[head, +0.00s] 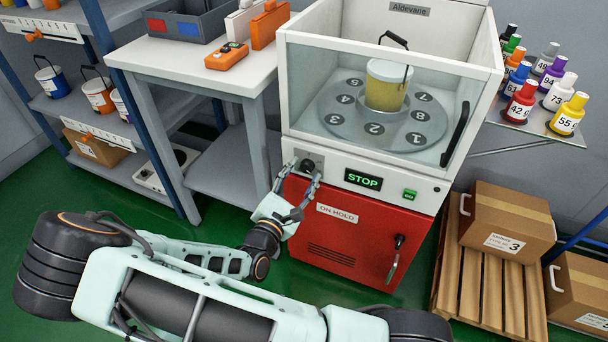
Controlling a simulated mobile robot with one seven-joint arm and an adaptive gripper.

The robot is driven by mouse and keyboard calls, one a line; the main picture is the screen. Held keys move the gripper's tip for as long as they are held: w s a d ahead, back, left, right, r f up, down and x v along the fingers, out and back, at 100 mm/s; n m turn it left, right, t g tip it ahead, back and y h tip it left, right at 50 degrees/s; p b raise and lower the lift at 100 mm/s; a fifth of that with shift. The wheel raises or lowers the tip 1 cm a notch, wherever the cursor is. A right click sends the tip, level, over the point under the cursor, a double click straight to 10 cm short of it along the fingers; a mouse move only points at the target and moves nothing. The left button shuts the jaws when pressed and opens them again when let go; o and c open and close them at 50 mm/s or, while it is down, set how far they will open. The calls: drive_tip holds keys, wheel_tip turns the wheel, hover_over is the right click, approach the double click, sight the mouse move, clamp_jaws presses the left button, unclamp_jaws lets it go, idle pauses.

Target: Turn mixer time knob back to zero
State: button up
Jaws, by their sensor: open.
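The mixer (365,228) is a white and red machine in the middle of the head view, with a clear-walled chamber on top. Its black time knob (308,165) sits on a small grey plate at the left of the front panel. My gripper (301,176) is open at the panel, with one finger on each side of the knob. I cannot tell whether the fingers touch it. The knob's scale and pointer are too small to read. A green-lettered STOP display (363,180) and a green button (410,194) are to the right.
A bucket (386,86) of yellow content stands on the numbered turntable (340,118) inside the chamber. A white workbench (170,58) with an orange device (227,56) is at left.

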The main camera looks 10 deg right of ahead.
drive_tip(key=shift+w+d, duration=0.35)
drive_tip(key=shift+w, duration=0.05)
drive_tip(key=c, duration=1.2)
drive_tip(key=shift+o, duration=0.2)
drive_tip(key=shift+r+p, duration=0.15)
drive_tip(key=shift+p, duration=0.15)
